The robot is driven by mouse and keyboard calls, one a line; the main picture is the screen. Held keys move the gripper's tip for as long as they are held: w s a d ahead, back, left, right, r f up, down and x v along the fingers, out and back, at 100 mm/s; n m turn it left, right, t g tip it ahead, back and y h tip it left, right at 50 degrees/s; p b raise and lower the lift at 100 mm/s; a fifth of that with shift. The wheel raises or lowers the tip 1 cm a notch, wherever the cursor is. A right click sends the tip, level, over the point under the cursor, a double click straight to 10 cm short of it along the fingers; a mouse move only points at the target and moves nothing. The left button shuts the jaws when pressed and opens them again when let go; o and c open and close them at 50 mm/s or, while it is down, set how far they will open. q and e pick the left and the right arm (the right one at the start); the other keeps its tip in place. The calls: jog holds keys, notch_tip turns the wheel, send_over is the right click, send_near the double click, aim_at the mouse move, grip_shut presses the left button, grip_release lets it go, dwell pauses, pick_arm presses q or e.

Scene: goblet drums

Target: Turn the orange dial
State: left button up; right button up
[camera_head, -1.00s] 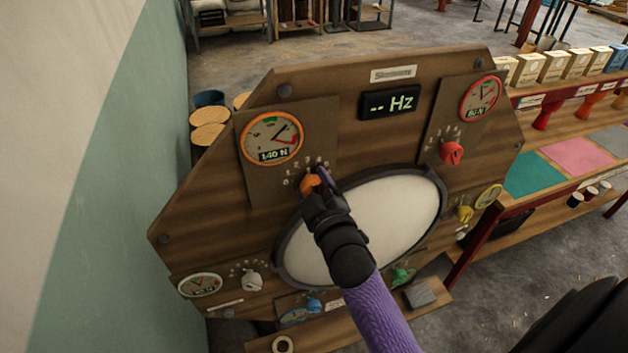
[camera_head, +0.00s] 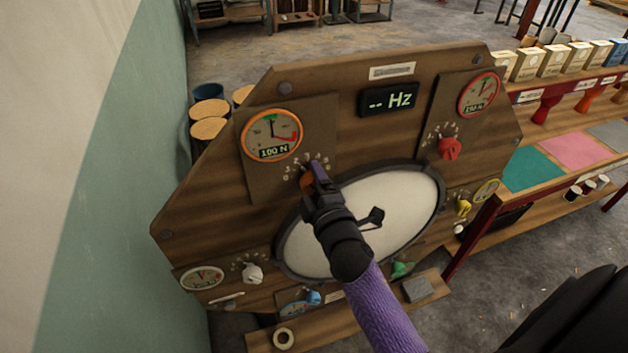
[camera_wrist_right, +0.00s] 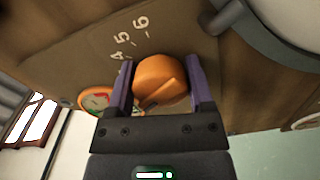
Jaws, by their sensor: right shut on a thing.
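The orange dial (camera_head: 306,182) is on the upper left of the wooden board, below the orange-rimmed gauge (camera_head: 271,134), which reads 100 N. My right gripper (camera_head: 313,174) is at the dial and hides most of it in the head view. In the right wrist view the dial (camera_wrist_right: 160,80) sits between the two purple fingers of my right gripper (camera_wrist_right: 162,85), which is shut on it. White scale numbers lie around the dial. My left gripper is not in view.
The board (camera_head: 215,190) also carries a red dial (camera_head: 449,148), a white dial (camera_head: 252,273), a yellow dial (camera_head: 463,207), a green dial (camera_head: 402,269) and a round drum head (camera_head: 400,205). The display (camera_head: 389,99) reads "-- Hz". A wall stands at left.

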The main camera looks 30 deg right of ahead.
dwell(0.3)
jog(key=o, duration=1.3)
jog(key=shift+c, duration=0.2)
jog(key=s+a, duration=0.1)
jog(key=s, duration=0.8)
jog(key=shift+s+a+b, duration=0.4)
jog(key=shift+b, duration=0.05)
